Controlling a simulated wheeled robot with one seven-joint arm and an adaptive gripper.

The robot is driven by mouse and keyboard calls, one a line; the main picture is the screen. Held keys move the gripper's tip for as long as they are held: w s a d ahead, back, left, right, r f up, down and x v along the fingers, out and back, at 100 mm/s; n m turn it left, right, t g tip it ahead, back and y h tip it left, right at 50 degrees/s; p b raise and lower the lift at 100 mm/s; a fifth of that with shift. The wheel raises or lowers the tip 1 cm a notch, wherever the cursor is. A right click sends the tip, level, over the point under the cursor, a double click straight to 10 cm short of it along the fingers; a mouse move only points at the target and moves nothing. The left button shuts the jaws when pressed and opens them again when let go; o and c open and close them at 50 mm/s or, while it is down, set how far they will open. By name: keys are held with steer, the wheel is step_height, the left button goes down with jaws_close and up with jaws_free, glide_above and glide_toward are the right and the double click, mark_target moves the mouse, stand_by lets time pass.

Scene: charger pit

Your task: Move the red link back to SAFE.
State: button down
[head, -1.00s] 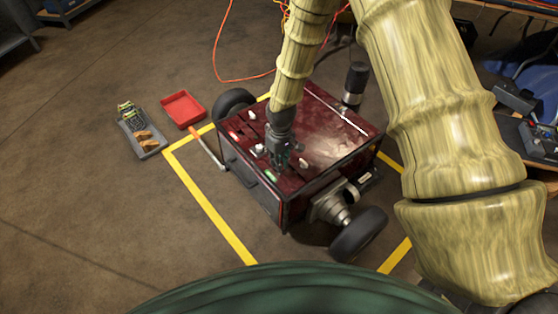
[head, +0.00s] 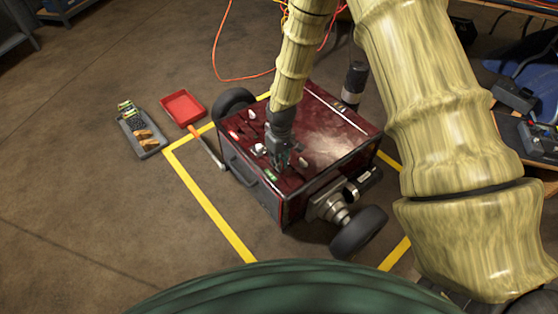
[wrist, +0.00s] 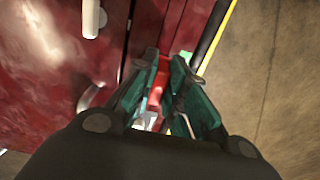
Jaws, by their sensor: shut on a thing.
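The red link (wrist: 156,93) shows between the teal fingers of my gripper (wrist: 167,85) in the wrist view. The gripper is shut on it, low over the top of the dark red machine (head: 335,130). In the head view my gripper (head: 280,163) hides the link. A red label (head: 233,135) sits farther left on the same top. The lettering is too small to read.
Pale knobs or handles stand on the machine's top near the gripper, one (wrist: 91,18) left of the fingers. A yellow line (head: 210,207) borders the machine on the floor. A red tray (head: 182,107) and a grey tray (head: 150,152) lie left.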

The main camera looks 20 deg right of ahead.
steer(key=shift+f, duration=1.4)
stand_by(0.4)
steer(key=c, duration=1.4)
jaws_free()
steer(key=shift+o, duration=0.2)
steer(key=shift+d+r, duration=0.2)
steer(key=shift+r, duration=5.75)
